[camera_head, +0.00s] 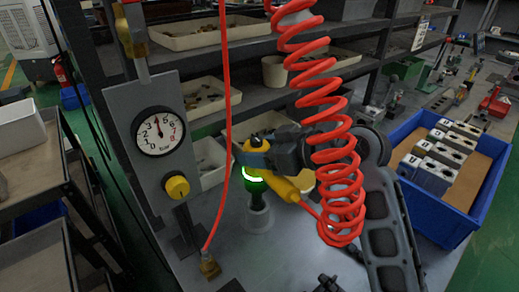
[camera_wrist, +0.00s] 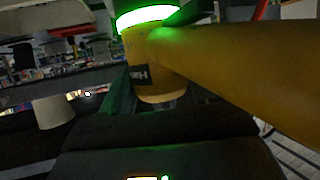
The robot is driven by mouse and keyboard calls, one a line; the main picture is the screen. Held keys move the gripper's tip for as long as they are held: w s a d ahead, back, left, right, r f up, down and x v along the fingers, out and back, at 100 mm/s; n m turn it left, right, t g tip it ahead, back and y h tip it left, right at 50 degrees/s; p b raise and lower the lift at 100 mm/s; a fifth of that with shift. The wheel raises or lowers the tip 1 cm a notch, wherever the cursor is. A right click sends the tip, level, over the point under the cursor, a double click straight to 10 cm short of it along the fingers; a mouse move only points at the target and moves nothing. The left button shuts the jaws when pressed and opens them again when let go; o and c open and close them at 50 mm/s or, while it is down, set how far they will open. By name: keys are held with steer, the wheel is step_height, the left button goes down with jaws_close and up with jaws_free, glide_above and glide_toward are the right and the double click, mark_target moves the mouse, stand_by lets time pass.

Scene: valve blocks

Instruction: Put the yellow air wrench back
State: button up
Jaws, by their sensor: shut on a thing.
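The yellow air wrench (camera_head: 283,189) is in the middle of the head view, with a glowing green ring below its head and its handle slanting down to the right. My gripper (camera_head: 258,153) is shut on the wrench's head from the right. The wrench's green lower end points down over a grey cup-shaped holder (camera_head: 257,216) on the bench. I cannot tell whether it touches or sits in the holder. In the wrist view, the wrench (camera_wrist: 235,70) fills the upper right, with the lit ring at the top. The red coiled hose (camera_head: 335,180) partly hides my arm.
A panel with a pressure gauge (camera_head: 158,131) and yellow knob (camera_head: 177,187) stands on the left. A straight red hose (camera_head: 224,130) hangs between it and the wrench. A blue crate (camera_head: 462,213) of metal valve blocks is at right. Shelves with bins (camera_head: 215,33) stand behind.

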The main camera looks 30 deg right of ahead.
steer(key=shift+f+b, duration=2.55)
steer(key=shift+f, duration=0.8)
stand_by(1.1)
steer(key=o, duration=1.6)
steer(key=shift+f, duration=0.25)
steer(key=v, duration=0.8)
steer(key=shift+b, duration=0.3)
